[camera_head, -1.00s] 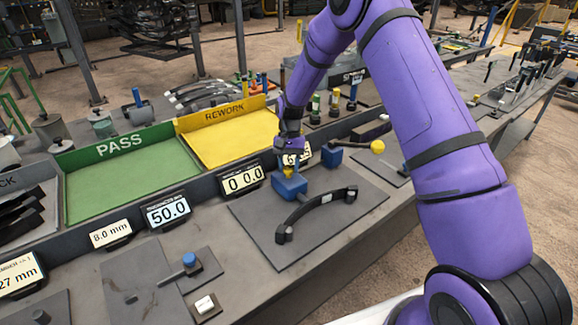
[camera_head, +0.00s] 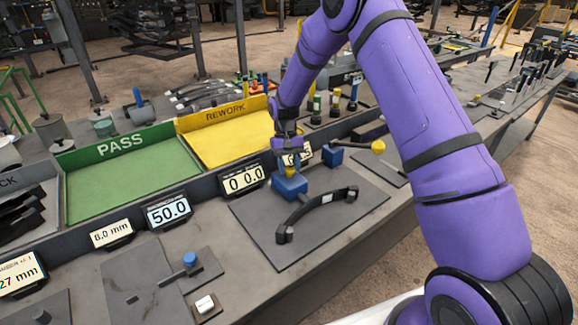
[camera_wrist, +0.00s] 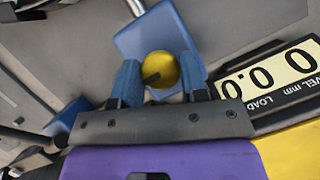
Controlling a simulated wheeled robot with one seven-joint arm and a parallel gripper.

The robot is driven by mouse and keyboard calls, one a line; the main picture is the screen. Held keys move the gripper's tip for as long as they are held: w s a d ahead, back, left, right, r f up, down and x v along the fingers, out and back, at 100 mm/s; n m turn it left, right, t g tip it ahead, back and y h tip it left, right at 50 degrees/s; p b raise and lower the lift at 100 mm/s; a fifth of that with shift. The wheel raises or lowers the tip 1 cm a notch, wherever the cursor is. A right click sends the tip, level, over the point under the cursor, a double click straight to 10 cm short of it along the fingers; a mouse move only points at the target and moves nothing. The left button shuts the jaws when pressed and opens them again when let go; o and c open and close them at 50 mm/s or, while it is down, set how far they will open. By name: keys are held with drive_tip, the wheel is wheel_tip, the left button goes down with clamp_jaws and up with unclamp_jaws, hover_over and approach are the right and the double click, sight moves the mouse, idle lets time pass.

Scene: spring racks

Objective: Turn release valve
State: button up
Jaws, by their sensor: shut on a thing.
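A yellow round knob (camera_head: 290,172) with a dark mark on its top sits on a blue block (camera_head: 291,188) on a dark plate. In the wrist view the knob (camera_wrist: 160,69) lies between the two blue fingers of my gripper (camera_wrist: 161,78), which is shut on it. The blue block (camera_wrist: 150,32) shows beneath and beyond the knob. In the head view my gripper (camera_head: 289,160) points down onto the knob from above, and its fingers are small and partly hidden there.
A black curved bar (camera_head: 318,212) lies in front of the block. A lever with a yellow ball (camera_head: 378,146) extends from another blue block (camera_head: 332,153) to the right.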

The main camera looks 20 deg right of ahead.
drive_tip(key=o, duration=0.9)
drive_tip(key=v, duration=1)
drive_tip(key=shift+r, duration=0.4)
drive_tip(key=shift+w, duration=0.15)
